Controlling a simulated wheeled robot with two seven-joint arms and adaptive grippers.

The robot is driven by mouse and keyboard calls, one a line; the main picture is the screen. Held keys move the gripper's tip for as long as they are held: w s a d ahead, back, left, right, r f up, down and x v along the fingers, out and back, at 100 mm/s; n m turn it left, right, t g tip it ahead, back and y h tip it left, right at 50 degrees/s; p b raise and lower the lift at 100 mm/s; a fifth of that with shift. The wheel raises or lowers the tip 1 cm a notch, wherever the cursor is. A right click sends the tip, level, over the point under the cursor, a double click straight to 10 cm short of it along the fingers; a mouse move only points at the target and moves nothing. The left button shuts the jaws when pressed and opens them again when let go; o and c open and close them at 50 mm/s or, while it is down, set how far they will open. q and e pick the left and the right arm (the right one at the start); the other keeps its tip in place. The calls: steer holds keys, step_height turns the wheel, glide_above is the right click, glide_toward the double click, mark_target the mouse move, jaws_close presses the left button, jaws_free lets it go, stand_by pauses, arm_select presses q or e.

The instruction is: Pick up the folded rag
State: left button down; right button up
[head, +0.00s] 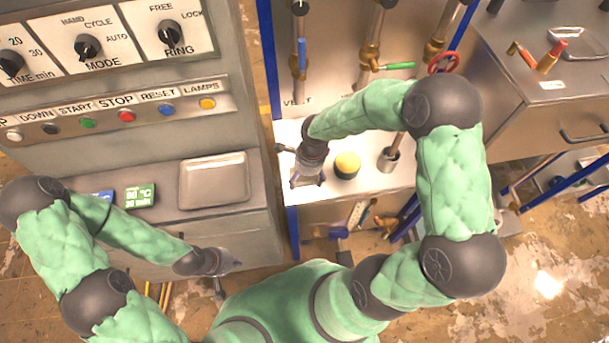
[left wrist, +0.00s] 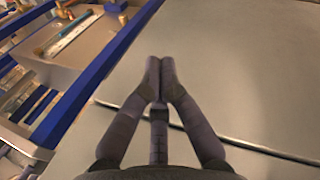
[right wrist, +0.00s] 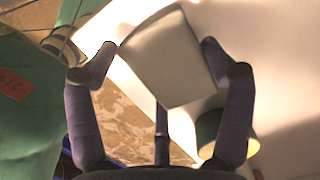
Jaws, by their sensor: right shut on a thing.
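The folded rag (right wrist: 172,62) is a pale grey-white folded square in the right wrist view. It sits between the two fingers of my right gripper (right wrist: 161,47), which is shut on it. In the head view my right gripper (head: 307,182) is over the left part of the white shelf, and the rag cannot be clearly made out there. My left gripper (head: 228,268) is low in front of the grey cabinet. In the left wrist view my left gripper (left wrist: 160,64) is shut and empty, with its fingertips together.
A yellow-topped round container (head: 347,165) stands on the white shelf (head: 374,181) close right of my right gripper. A metal cup (head: 388,159) with a handle in it is further right. Pipes and valves (head: 370,58) rise behind. The control cabinet (head: 120,150) is at left.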

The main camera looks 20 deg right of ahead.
steer(key=shift+r+p, duration=0.35)
steer(key=shift+p, duration=0.2)
step_height(320, 180, up, 3)
steer(key=shift+w, duration=0.1)
steer(key=s+a+r+p, duration=0.3)
steer(key=s+r, duration=0.6)
steer(key=s, duration=0.4)
steer(key=shift+s+a+r, duration=0.25)
steer(key=shift+a+r, duration=0.15)
steer(key=shift+a, duration=0.3)
